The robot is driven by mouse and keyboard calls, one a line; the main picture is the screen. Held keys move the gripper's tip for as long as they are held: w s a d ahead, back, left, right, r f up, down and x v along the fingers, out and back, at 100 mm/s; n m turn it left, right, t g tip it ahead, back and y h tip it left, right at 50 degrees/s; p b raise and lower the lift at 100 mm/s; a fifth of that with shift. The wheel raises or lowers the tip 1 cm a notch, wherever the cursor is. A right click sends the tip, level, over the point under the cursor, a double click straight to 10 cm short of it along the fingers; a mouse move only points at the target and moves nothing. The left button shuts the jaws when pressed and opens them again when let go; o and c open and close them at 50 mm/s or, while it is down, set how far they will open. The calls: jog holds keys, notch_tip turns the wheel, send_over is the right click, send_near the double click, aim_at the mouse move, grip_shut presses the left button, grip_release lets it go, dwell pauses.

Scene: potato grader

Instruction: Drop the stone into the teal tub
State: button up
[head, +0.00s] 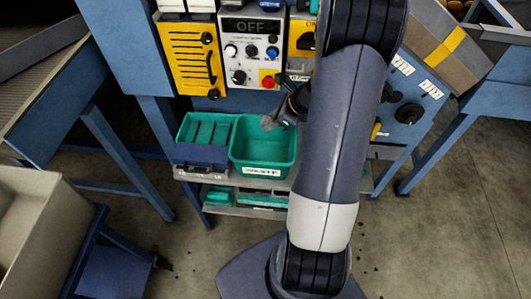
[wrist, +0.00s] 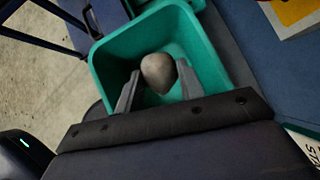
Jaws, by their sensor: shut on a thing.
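The stone is a smooth grey-brown lump, clear in the wrist view (wrist: 158,72) and small in the head view (head: 268,123). My gripper (wrist: 158,78) is shut on it, with one finger on each side. In the head view my gripper (head: 279,113) is partly hidden by my arm. The teal tub (head: 263,152) is empty as far as I can see and has a white label on its front. The stone is held over the tub's opening, near its back right in the head view. The tub's rim surrounds the stone in the wrist view (wrist: 104,68).
A second teal container (head: 203,130) with slots stands left of the tub, a dark blue box (head: 201,155) at its front. Both stand on a grey shelf. A control panel (head: 250,52) reading OFF is behind. A beige bin (head: 35,215) stands at lower left.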

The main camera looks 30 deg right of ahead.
jog(key=shift+f+b, duration=1.7)
jog(key=shift+f, duration=0.6)
jog(key=o, duration=1.1)
jog(key=shift+r, duration=0.1)
jog(key=p+v, duration=0.1)
jog(key=v, duration=0.9)
jog(key=shift+s+d+r+p, duration=0.2)
jog(key=shift+s+r+p, duration=0.05)
jog(key=shift+p, duration=0.05)
jog(key=shift+w+a+f, duration=0.1)
